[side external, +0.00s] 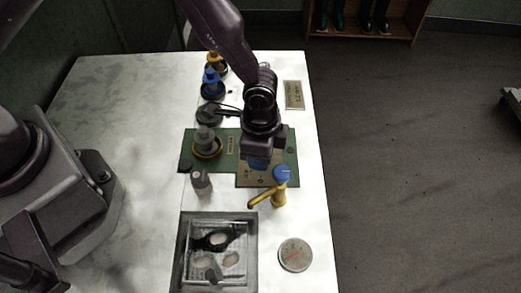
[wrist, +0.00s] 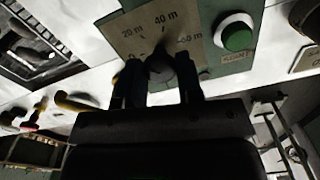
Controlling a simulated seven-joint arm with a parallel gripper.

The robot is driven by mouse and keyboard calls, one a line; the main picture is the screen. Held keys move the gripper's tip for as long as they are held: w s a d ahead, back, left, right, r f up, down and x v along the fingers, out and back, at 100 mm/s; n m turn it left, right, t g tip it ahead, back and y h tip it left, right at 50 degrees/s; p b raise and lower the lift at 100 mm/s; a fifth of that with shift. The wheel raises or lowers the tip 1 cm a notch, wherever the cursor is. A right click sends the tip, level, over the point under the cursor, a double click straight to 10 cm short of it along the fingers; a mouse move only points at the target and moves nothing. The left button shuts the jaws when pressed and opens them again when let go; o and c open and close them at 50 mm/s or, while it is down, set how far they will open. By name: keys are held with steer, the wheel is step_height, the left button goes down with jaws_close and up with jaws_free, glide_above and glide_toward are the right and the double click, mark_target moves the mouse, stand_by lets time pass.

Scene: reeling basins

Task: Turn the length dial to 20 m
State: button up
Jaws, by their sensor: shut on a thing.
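The length dial (wrist: 160,66) is a dark round knob on a tan scale plate (wrist: 125,35) marked 20 m, 40 m and 60 m, with a partly covered mark at the lower left. A dark pointer from the knob appears to point at about the 40 m mark. My gripper (wrist: 160,88) is shut on the dial, with one finger on each side of it. In the side external view my gripper (side external: 262,150) is over the tan plate (side external: 262,180) and hides the dial.
A green button (wrist: 234,38) with a white ring sits beside the dial. A grey-capped fitting (side external: 206,140) is left of my gripper.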

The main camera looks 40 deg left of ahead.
steer(key=shift+m, duration=0.3)
stand_by(0.4)
steer(key=o, duration=0.9)
steer(key=shift+r, duration=0.1)
step_height(320, 180, up, 13)
steer(key=shift+f, duration=0.1)
